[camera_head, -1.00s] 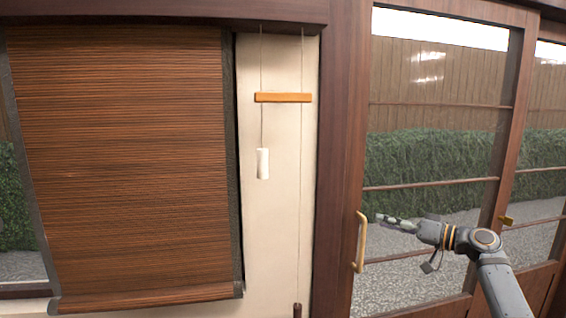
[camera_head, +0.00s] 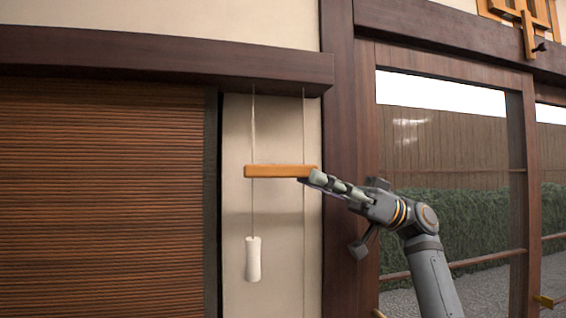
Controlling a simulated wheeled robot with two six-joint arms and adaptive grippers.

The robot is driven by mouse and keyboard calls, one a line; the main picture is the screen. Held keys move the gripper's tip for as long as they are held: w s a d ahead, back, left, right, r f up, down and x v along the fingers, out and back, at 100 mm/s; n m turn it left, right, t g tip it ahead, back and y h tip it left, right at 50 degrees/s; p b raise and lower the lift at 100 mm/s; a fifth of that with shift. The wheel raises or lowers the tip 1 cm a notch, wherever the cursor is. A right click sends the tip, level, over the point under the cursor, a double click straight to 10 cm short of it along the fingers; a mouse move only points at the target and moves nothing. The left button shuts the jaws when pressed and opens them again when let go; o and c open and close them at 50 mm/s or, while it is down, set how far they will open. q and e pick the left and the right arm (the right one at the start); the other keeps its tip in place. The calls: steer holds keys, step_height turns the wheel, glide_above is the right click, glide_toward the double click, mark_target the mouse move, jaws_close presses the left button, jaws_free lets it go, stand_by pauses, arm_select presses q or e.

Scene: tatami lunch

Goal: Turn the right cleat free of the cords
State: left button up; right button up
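The right cleat (camera_head: 275,171) is an orange-brown wooden bar, lying level across the two cords in front of the pale wall. The left cord (camera_head: 254,128) runs down from the dark beam, past the cleat's left part, to a white cylindrical pull (camera_head: 253,259). The right cord (camera_head: 304,125) passes near the cleat's right end and continues below. My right gripper (camera_head: 314,178) is at the cleat's right end, its fingertips touching or very near it. The fingers overlap in this view, so whether they are closed on the bar is unclear. My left gripper is out of view.
A brown slatted blind (camera_head: 105,200) hangs at the left. A dark wooden beam (camera_head: 165,62) juts out above the cords. A dark post (camera_head: 340,230) and a glazed sliding door (camera_head: 450,160) stand at the right.

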mark_target(282, 168)
steer(key=x, duration=0.4)
steer(key=shift+w+a+p, duration=0.25)
steer(key=shift+w+p, duration=0.15)
steer(key=shift+x, duration=1.2)
steer(key=shift+f, duration=0.1)
steer(key=shift+s, duration=0.15)
steer(key=c, duration=0.4)
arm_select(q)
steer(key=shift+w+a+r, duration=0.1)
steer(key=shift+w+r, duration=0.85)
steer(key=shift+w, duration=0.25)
arm_select(e)
jaws_close()
